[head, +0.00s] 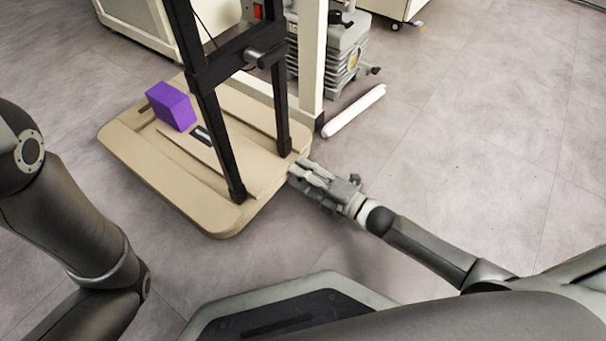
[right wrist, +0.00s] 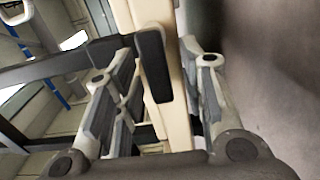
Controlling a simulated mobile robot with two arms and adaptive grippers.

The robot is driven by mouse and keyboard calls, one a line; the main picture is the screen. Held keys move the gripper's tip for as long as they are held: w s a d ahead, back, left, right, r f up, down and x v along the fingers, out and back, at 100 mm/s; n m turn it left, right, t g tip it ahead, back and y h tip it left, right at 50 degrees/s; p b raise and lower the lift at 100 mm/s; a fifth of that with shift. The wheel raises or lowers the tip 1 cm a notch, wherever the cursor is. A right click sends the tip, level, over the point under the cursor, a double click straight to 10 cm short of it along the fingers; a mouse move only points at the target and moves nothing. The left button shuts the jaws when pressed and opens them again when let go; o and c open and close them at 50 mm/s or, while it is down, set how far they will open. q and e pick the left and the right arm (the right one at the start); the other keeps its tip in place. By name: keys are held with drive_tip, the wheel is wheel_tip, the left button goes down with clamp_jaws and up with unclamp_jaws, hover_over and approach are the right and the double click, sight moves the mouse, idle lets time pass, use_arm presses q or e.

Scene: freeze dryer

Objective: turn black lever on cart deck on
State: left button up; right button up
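The cart's tan deck (head: 150,165) lies low over the floor in the head view. My right gripper (head: 300,172) is at the deck's right edge, near the foot of a black post. In the right wrist view, a black rounded bar (right wrist: 153,65), which looks like the lever, stands against the cream edge between the fingers of my right gripper (right wrist: 165,60). The fingers are apart, with the bar between them; I cannot tell whether either touches it. The lever is not distinguishable in the head view. My left gripper is outside the head view.
A black upright frame (head: 218,130) and a purple box (head: 171,106) stand on the deck. Behind are a grey pump (head: 345,55) and a white cylinder (head: 354,110) on the floor. The floor (head: 480,140) to the right is clear.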

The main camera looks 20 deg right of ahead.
sight(300, 153)
clamp_jaws()
drive_tip(key=r+m+p, duration=0.1)
drive_tip(key=m+p, duration=0.2)
drive_tip(key=p, duration=0.1)
drive_tip(key=shift+r+m, duration=0.2)
drive_tip(key=shift+m, duration=0.1)
drive_tip(key=m+p, duration=0.2)
drive_tip(key=m, duration=0.1)
drive_tip(key=r+m+p, duration=0.1)
drive_tip(key=shift+w+d+m+p, duration=0.25)
drive_tip(key=shift+d+m+p, duration=0.05)
drive_tip(key=shift+p, duration=0.1)
drive_tip(key=m, duration=0.1)
drive_tip(key=m+p, duration=0.1)
drive_tip(key=m, duration=0.1)
drive_tip(key=m+p, duration=0.1)
drive_tip(key=shift+w+d+r, duration=0.25)
drive_tip(key=shift+w+d, duration=0.05)
drive_tip(key=shift+d, duration=0.1)
drive_tip(key=m, duration=0.2)
drive_tip(key=shift+w+d+m, duration=0.15)
drive_tip(key=shift+d+m, duration=0.1)
drive_tip(key=shift+m, duration=0.15)
drive_tip(key=shift+w+d+m+p, duration=0.15)
drive_tip(key=shift+m+p, duration=0.1)
drive_tip(key=shift+m, duration=0.5)
drive_tip(key=shift+w+d+m+p, duration=0.1)
drive_tip(key=shift+d+m+p, duration=0.1)
drive_tip(key=shift+m, duration=0.55)
